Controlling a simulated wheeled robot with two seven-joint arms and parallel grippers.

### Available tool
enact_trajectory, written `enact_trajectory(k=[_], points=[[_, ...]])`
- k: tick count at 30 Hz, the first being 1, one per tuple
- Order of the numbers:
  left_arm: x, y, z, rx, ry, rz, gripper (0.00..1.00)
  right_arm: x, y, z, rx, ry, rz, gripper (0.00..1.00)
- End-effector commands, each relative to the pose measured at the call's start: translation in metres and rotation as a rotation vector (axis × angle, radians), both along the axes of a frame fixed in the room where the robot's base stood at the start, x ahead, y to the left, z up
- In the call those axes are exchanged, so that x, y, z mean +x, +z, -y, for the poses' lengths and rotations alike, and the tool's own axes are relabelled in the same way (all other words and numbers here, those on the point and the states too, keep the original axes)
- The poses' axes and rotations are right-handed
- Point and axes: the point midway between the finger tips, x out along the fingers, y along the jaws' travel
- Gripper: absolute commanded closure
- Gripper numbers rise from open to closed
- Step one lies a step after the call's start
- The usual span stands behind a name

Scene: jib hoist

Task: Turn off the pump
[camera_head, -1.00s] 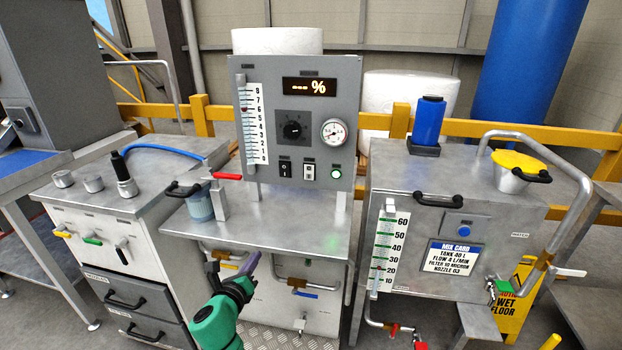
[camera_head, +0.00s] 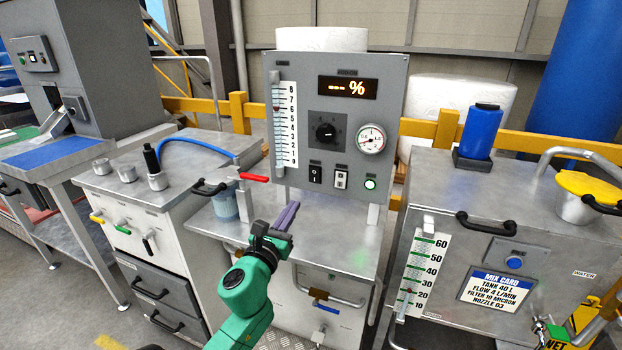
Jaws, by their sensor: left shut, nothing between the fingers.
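A grey control panel (camera_head: 386,92) stands upright on a steel bench. It carries an amber display (camera_head: 347,88) reading "--- %", a black knob (camera_head: 325,132), a round gauge (camera_head: 371,139), a black rocker switch (camera_head: 315,174), a second, lighter switch (camera_head: 341,178) and a green-lit round button (camera_head: 370,184). The labels above them are too small to read, so I cannot tell which one is for the pump. My left gripper (camera_head: 288,216) is shut and empty, in front of the bench top and below the switches, apart from the panel. My right gripper is not in view.
A steel tank (camera_head: 455,262) with a mix card (camera_head: 497,290) is at right. A white cabinet (camera_head: 126,233) with coloured levers is at left. The bench top before the panel is mostly clear.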

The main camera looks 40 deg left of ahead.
Motion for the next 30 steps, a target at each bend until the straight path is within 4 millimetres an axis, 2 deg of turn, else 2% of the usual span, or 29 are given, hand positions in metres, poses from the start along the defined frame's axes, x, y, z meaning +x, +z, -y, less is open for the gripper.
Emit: enact_trajectory(k=[12,18,22,30], points=[[0.083,0.014,-0.029,0.0,0.001,0.003,1.0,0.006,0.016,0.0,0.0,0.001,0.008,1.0],[0.113,0.016,-0.04,-0.003,0.002,0.001,1.0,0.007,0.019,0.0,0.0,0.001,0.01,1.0],[0.121,0.016,-0.042,-0.001,0.0,0.0,1.0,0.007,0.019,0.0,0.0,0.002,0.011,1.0],[0.121,0.016,-0.042,-0.001,0.0,-0.001,1.0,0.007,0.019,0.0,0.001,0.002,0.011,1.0]])
